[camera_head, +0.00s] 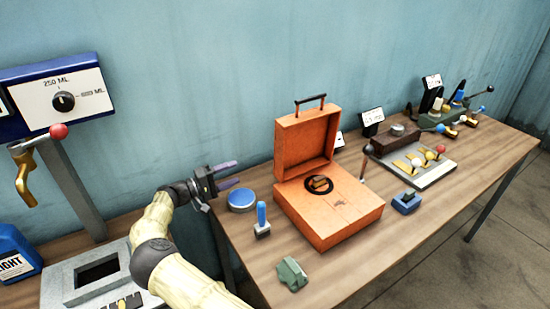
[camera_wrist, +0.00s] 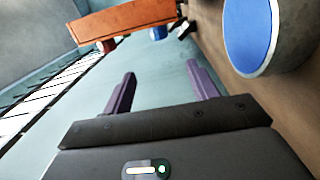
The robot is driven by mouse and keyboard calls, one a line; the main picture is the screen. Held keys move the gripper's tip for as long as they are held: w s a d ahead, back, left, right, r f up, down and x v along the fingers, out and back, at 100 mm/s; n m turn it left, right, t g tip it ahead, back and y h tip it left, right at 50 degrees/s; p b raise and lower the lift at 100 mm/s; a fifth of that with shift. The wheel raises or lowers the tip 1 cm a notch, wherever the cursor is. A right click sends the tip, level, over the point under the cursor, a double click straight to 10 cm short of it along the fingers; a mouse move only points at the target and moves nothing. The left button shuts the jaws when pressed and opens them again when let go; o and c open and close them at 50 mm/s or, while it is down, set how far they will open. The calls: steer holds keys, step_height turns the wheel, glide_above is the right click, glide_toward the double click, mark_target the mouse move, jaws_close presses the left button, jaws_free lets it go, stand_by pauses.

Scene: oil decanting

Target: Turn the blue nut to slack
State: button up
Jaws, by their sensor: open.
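My gripper (camera_head: 236,173) is open and empty, held above the left end of the long bench. Its two purple fingers also show spread apart in the wrist view (camera_wrist: 162,82). No part is clearly readable as a nut. At the far end of the bench, a green device (camera_head: 436,119) carries a small blue upright piece (camera_head: 459,97), and a blue knob (camera_head: 482,108) is on a lever beside it. Both are too small to tell whether either is the blue nut. My gripper is far from them, with the orange case between.
A round blue-topped tin (camera_head: 242,201) is just beside my gripper and looms large in the wrist view (camera_wrist: 252,32). A blue-handled stamp (camera_head: 262,222), a green block (camera_head: 291,275) and the open orange case (camera_head: 340,221) stand on the bench.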

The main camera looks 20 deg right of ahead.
mark_target(275, 156)
steer(key=w+d+p, duration=0.1)
steer(key=d, duration=0.4)
steer(key=d+p, duration=0.1)
steer(key=d, duration=0.5)
steer(key=w+d+r+p, duration=0.1)
steer(key=d+p, duration=0.1)
steer(key=d, duration=0.3)
steer(key=shift+w+d, duration=0.3)
steer(key=shift+d, duration=0.1)
steer(key=c, duration=1)
steer(key=shift+y, duration=0.5)
steer(key=y, duration=0.3)
steer(key=shift+r+g, duration=0.3)
steer(key=shift+d+y+p, duration=0.1)
steer(key=shift+y+p, duration=0.6)
steer(key=shift+y, duration=1)
steer(key=shift+n, duration=0.3)
